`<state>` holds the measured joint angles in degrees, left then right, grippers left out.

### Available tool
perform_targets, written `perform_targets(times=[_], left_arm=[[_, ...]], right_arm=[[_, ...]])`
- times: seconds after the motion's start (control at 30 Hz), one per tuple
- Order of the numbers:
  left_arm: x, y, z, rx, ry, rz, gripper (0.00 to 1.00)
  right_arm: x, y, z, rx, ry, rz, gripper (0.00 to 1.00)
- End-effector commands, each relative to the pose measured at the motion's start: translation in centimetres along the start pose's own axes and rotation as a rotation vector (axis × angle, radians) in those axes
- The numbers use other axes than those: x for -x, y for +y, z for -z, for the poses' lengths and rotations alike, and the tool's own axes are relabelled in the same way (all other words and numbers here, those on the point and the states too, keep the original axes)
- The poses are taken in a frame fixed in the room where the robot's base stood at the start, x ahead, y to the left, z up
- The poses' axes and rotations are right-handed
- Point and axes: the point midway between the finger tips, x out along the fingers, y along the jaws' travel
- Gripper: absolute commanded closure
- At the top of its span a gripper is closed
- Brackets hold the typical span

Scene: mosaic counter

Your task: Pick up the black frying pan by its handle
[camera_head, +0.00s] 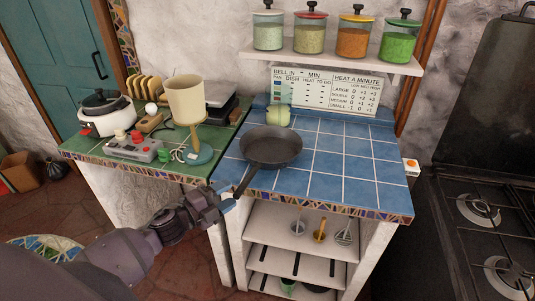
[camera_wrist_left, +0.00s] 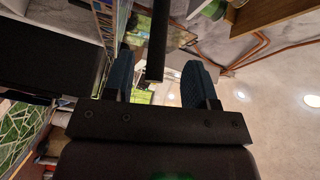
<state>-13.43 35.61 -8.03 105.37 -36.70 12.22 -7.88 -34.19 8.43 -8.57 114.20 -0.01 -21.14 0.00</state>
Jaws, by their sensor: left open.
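The black frying pan (camera_head: 271,147) sits on the blue-tiled counter (camera_head: 340,165), near its left front. Its handle (camera_head: 243,183) points toward me and passes the counter's front left edge. My left gripper (camera_head: 230,203) is at the end of the handle, just off the counter's front corner. In the left wrist view the gripper (camera_wrist_left: 158,82) is open, with its two blue fingers apart. The dark handle (camera_wrist_left: 158,40) shows in the gap between them, with room on both sides. Whether a finger touches it I cannot tell. My right gripper is not in view.
A green-tiled side counter (camera_head: 85,150) at the left holds a lamp (camera_head: 188,110), a cooker (camera_head: 104,112) and a control box (camera_head: 135,147). Open shelves (camera_head: 295,265) with utensils stand below the blue counter. A stove (camera_head: 485,220) stands at the right. The counter's right half is clear.

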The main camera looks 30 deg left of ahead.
Motion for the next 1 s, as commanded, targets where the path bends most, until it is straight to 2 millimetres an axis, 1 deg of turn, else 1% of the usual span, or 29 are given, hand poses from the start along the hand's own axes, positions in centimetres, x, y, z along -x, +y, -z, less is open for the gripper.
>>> perform_targets(times=[0.1,0.3,0.43,0.63,0.67,0.9,1.0], left_arm=[[-1.6,0.1,-0.3,0.0,0.0,0.002,0.48],[-3.9,0.2,-0.5,0.001,0.001,0.001,0.48],[-4.5,0.2,-0.5,0.001,0.0,0.0,0.48],[-4.5,0.3,-0.5,0.001,0.0,0.0,0.48],[-4.5,0.3,-0.5,0.001,0.0,0.0,0.5],[-4.5,0.3,-0.5,0.001,0.0,0.0,0.87],[-4.5,0.3,-0.5,0.0,0.0,0.0,1.0]], right_arm=[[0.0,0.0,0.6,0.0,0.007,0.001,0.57],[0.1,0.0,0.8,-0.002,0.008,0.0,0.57],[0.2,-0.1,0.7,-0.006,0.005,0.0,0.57],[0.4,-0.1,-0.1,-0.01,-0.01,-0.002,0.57],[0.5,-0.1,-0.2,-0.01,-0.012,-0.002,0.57],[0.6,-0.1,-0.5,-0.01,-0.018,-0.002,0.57],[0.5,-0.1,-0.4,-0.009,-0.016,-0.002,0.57]])
